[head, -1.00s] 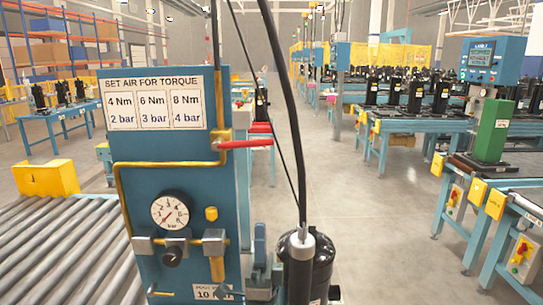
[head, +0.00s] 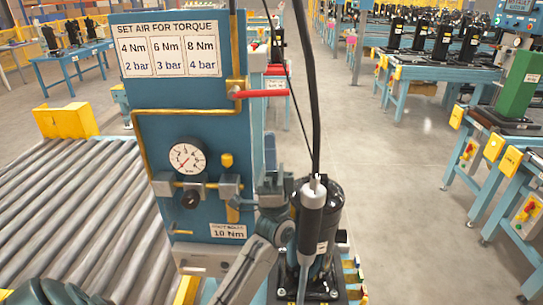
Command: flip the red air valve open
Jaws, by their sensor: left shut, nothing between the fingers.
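The red air valve lever (head: 262,93) lies level. It points right from the yellow pipe on the blue panel (head: 165,115). The dial gauge (head: 187,158) sits lower on the panel, its needle toward the low left end. My left gripper (head: 268,178) is shut and empty, below the red lever and apart from it, by the panel's right edge. Its grey arm comes up from the bottom. My right gripper does not show.
A black torque tool (head: 312,220) hangs from a cable in front of a black compressor (head: 325,247), just right of my left gripper. A roller conveyor (head: 80,200) lies to the left. Open floor (head: 410,200) is to the right.

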